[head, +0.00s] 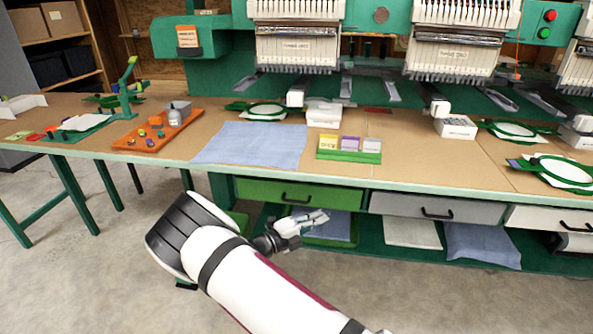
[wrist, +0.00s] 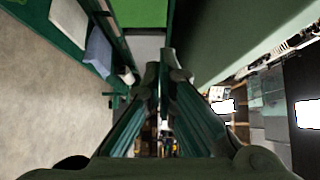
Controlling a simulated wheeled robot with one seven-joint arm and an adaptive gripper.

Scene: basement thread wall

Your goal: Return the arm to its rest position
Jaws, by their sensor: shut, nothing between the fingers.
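My white arm reaches up from the bottom of the head view and bends at a dark joint. My gripper (head: 318,216) is in front of the workbench, below the level of its top, near the green drawer (head: 300,193). In the wrist view my gripper (wrist: 163,62) shows two dark fingers with their tips close together and nothing between them. It touches nothing that I can make out.
The workbench (head: 420,165) carries a blue cloth (head: 252,143), an orange tray (head: 130,138), a green card holder (head: 350,155) and embroidery hoops. Embroidery machine heads (head: 297,38) stand behind. A lower shelf (head: 375,237) holds folded cloths. The concrete floor (head: 80,270) at left is clear.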

